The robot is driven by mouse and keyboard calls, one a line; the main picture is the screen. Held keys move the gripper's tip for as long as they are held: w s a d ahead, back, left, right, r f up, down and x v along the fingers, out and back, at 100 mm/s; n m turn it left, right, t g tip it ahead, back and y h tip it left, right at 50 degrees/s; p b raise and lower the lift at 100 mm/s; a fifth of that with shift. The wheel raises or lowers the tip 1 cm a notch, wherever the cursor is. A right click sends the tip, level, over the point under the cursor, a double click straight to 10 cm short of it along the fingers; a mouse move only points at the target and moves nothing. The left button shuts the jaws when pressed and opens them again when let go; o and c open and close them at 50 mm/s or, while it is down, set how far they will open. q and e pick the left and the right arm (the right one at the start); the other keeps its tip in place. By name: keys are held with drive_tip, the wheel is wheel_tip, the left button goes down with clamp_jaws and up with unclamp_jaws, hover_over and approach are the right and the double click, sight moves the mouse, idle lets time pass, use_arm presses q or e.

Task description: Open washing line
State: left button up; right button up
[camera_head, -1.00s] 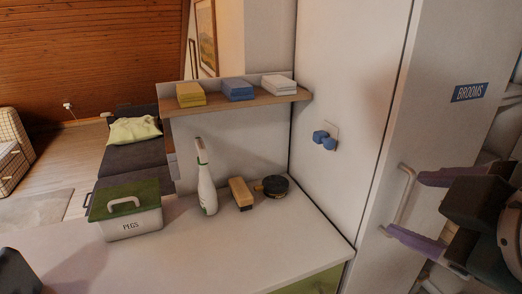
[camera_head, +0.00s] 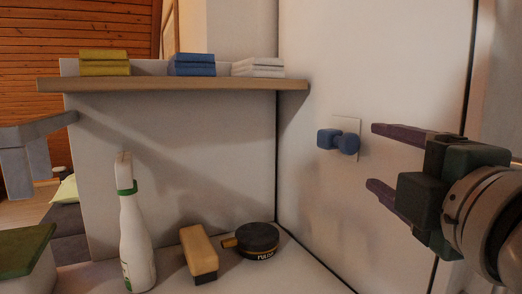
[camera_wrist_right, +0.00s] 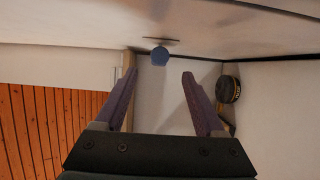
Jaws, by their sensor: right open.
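In the right wrist view a blue knob (camera_wrist_right: 160,56) shows beyond the gap between my spread fingertips (camera_wrist_right: 158,76). No cord is drawn out. Grey parts that appear to be my left gripper (camera_head: 62,150) show at the left edge; its jaw opening is unclear.
A wooden shelf (camera_head: 180,85) with yellow, blue and white stacks runs left of the fitting. Below stand a white bottle (camera_head: 135,235), a brush (camera_head: 199,252) and a round black tin (camera_head: 258,239). The green-lidded box (camera_head: 25,250) is at lower left.

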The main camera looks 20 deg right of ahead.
sight(352, 145)
drive_tip(key=x, duration=0.7)
drive_tip(key=shift+w+d, duration=0.1)
drive_tip(key=shift+w, duration=0.2)
drive_tip(key=shift+c, duration=0.3)
clamp_jaws()
idle(0.7)
